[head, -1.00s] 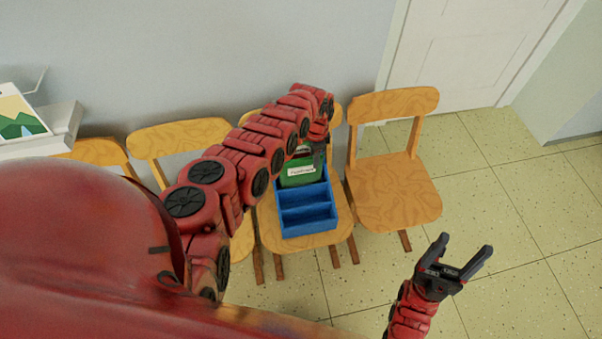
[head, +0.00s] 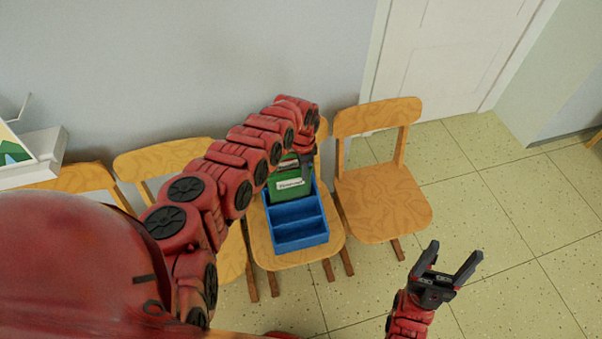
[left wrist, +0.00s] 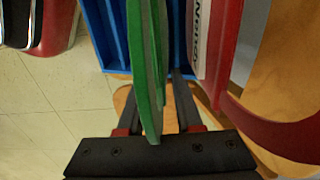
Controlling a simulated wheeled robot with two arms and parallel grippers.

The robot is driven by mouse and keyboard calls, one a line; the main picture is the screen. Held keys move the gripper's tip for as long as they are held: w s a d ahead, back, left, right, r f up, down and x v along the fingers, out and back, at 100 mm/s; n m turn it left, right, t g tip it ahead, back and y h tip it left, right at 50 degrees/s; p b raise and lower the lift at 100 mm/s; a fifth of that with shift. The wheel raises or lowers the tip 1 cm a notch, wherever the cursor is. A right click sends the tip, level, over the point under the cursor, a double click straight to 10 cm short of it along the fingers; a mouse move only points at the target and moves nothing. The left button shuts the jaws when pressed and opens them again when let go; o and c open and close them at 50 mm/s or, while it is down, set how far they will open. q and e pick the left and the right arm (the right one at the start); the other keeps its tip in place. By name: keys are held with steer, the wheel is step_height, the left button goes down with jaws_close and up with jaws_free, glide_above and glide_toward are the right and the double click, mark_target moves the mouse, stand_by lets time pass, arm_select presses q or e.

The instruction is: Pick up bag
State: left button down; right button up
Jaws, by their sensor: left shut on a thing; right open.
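A green bag (head: 288,190) with a white label stands in the back part of a blue divided box (head: 300,238). The box rests on a wooden chair. My left gripper (head: 304,168) reaches down from behind onto the bag's top. In the left wrist view, a narrow green edge of the bag (left wrist: 147,65) runs between the dark fingers, and the gripper is shut on it. My left arm and gripper hide part of the bag's top. My right gripper (head: 448,268) is open and empty over the floor at the right.
An empty wooden chair (head: 382,200) stands right of the box's chair. More chairs (head: 165,158) line the wall at left. A white tray with a picture (head: 38,160) is at the far left. A red item with a white label (left wrist: 205,45) is beside the bag.

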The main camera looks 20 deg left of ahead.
arm_select(q)
step_height(320, 180, up, 8)
steer(key=shift+r, duration=0.25)
stand_by(1.1)
